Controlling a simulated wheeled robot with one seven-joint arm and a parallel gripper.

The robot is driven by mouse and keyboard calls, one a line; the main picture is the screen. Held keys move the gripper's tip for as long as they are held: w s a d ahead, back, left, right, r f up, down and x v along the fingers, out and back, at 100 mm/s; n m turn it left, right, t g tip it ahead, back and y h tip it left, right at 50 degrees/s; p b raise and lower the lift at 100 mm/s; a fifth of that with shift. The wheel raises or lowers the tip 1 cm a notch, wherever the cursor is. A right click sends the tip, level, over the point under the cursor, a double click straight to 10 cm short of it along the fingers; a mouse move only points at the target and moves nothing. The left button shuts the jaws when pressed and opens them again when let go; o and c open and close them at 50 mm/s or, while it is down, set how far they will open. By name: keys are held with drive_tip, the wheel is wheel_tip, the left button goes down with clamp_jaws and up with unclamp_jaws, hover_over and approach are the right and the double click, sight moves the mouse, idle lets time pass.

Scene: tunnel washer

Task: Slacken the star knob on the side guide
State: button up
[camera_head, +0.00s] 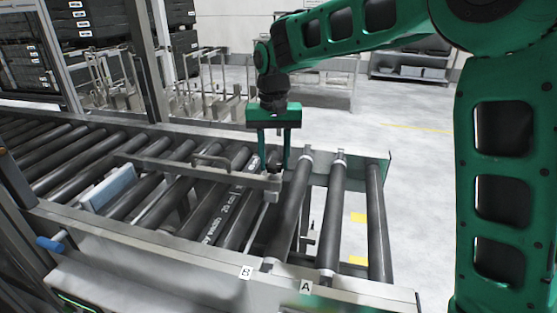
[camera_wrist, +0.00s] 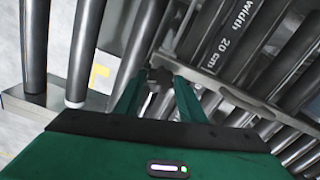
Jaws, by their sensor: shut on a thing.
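The side guide (camera_head: 150,163) is a grey bar with a raised handle (camera_head: 210,160), lying over the dark rollers. It also shows in the wrist view (camera_wrist: 232,94). The star knob (camera_wrist: 158,75) is small and dark, near the guide's end, between my fingertips. In the head view my fingers largely hide it. My green gripper (camera_head: 275,165) points down at the right end of the guide. In the wrist view my gripper (camera_wrist: 158,84) is shut on the knob, one finger at each side.
A pale blue block (camera_head: 108,188) stands among the rollers at left. The front rail (camera_head: 190,252) carries labels B (camera_head: 246,272) and A (camera_head: 306,287), and a blue-gripped lever (camera_head: 50,244) stands at left.

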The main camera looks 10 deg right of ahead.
drive_tip(key=n, duration=0.7)
drive_tip(key=shift+d+f, duration=0.1)
drive_tip(key=n, duration=0.4)
drive_tip(key=shift+s, duration=0.1)
drive_tip(key=shift+n, duration=1.8)
drive_tip(key=o, duration=1)
drive_tip(key=shift+o, duration=0.2)
